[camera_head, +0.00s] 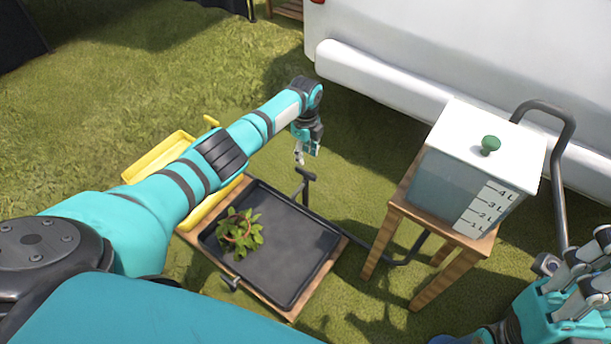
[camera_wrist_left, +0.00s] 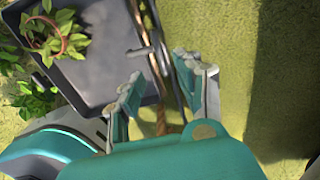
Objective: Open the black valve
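A black T-shaped valve handle (camera_head: 305,180) stands at the far corner of the dark tray (camera_head: 262,276). My left gripper (camera_head: 300,154) points down just above and slightly left of the valve in the head view. In the wrist view its two fingers (camera_wrist_left: 160,72) are apart with nothing between them. The gap to the valve is hard to judge. My right gripper (camera_head: 582,284) is at the lower right, partly cut off; its fingers look spread and empty.
A leafy plant (camera_head: 238,234) sits in the tray. A white-lidded tank (camera_head: 465,185) with litre marks stands on a wooden stand (camera_head: 437,232), with black piping (camera_head: 384,240) running toward the tray. A yellow crate (camera_head: 158,158) lies behind my left arm. A white vehicle is behind; grass is open between.

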